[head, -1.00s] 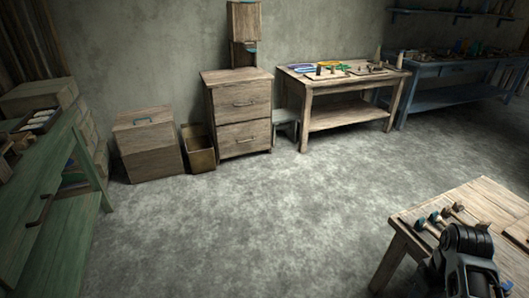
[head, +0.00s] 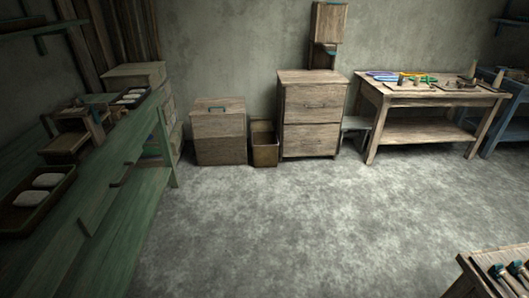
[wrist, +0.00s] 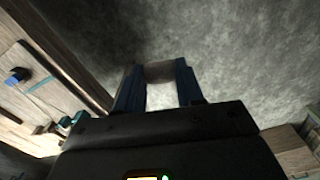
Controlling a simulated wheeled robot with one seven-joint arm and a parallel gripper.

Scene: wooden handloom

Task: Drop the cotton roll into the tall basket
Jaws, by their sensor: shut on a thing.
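In the wrist view my gripper (wrist: 160,82) has its two dark blue fingers apart, shut on a pale, short thing, the cotton roll (wrist: 160,71), between the fingertips. It is dim and only partly visible. The gripper does not show in the head view. An open-topped, upright brown bin (head: 264,150) stands on the floor by the back wall, between a wooden chest and a drawer cabinet. It looks like the tall basket. It is well away from me, and its inside is mostly dark.
The wooden chest (head: 219,148) and drawer cabinet (head: 311,128) flank the bin closely. A green bench (head: 95,190) with white rolls in trays runs along the left. A worktable (head: 430,95) stands at the back right, a table corner (head: 480,283) at lower right. The middle floor is clear.

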